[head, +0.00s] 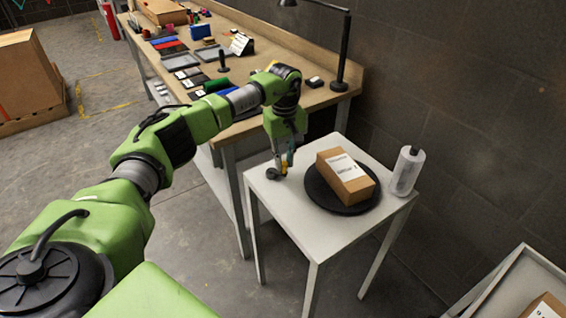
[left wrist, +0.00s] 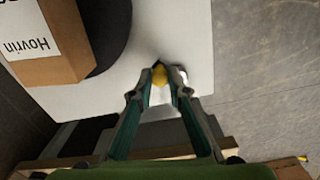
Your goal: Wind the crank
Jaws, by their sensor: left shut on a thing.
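My left gripper (head: 282,167) points down at the near left corner of the small white table (head: 318,238). In the left wrist view the gripper (left wrist: 162,88) is shut on a yellow crank knob (left wrist: 159,73). In the head view a small dark round part (head: 272,174) shows at the fingertips; the rest of the crank is hidden by the gripper. A black turntable disc (head: 322,197) lies on the table to the right of the gripper. A brown box (head: 348,180) with a white label stands on the disc; it also shows in the left wrist view (left wrist: 60,62). My right gripper is not in view.
A white roll or bottle (head: 406,172) stands at the table's right edge by the dark wall. A long workbench (head: 290,100) with a lamp (head: 341,60) and several small items stands behind. Another box (head: 544,306) sits at the lower right.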

